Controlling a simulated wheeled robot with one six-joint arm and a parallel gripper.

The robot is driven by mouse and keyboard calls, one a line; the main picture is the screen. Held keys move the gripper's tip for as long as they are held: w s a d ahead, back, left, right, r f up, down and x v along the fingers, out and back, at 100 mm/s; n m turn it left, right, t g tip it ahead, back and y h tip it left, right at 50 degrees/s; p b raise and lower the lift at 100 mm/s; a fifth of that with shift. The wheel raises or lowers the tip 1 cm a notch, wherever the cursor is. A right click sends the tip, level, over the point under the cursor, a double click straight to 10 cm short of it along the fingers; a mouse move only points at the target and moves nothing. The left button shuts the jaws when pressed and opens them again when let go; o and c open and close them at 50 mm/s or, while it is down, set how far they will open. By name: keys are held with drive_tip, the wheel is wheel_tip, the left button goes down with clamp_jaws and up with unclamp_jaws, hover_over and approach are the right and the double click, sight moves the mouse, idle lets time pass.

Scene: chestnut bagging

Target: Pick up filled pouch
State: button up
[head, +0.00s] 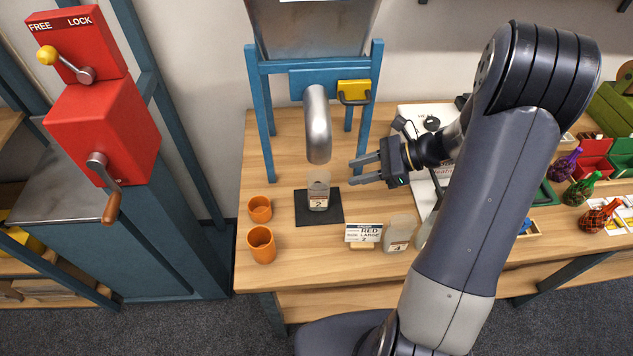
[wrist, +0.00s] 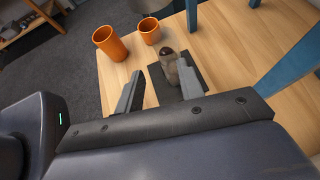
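A small clear pouch (head: 318,193) with a white label marked 2 stands on a black mat (head: 305,216) under the metal spout. In the wrist view the pouch (wrist: 170,68) shows something dark brown at its top. My gripper (head: 352,172) is to the right of the pouch and a little above it, with its two fingers pointing left. In the wrist view the fingers (wrist: 158,84) are apart with nothing between their tips, and the pouch lies beyond them, partly hidden by the right finger.
The curved metal spout (head: 317,125) hangs just above the pouch from a blue frame (head: 252,110). Two orange cups (head: 261,244) stand left of the mat. A sign card (head: 363,233) and another labelled pouch (head: 398,234) stand at the front right.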

sight(318, 178)
drive_tip(key=shift+m, duration=0.3)
drive_tip(key=x, duration=0.2)
drive_tip(key=w+x, duration=0.1)
drive_tip(key=x, duration=0.2)
drive_tip(key=shift+a+f+p, duration=0.1)
drive_tip(key=shift+f+p, duration=0.1)
drive_tip(key=shift+p, duration=0.2)
drive_tip(key=x, duration=0.2)
drive_tip(key=p+x, duration=0.1)
drive_tip(key=x, duration=0.1)
drive_tip(key=shift+a+r+p, duration=0.25)
drive_tip(key=shift+r+p, duration=0.05)
drive_tip(key=shift+r, duration=0.05)
drive_tip(key=shift+w+a+f+t, duration=0.2)
drive_tip(key=shift+a+f+t, duration=0.1)
drive_tip(key=shift+a+f, duration=0.15)
drive_tip(key=shift+c, duration=0.5)
drive_tip(key=shift+r, duration=0.1)
clamp_jaws()
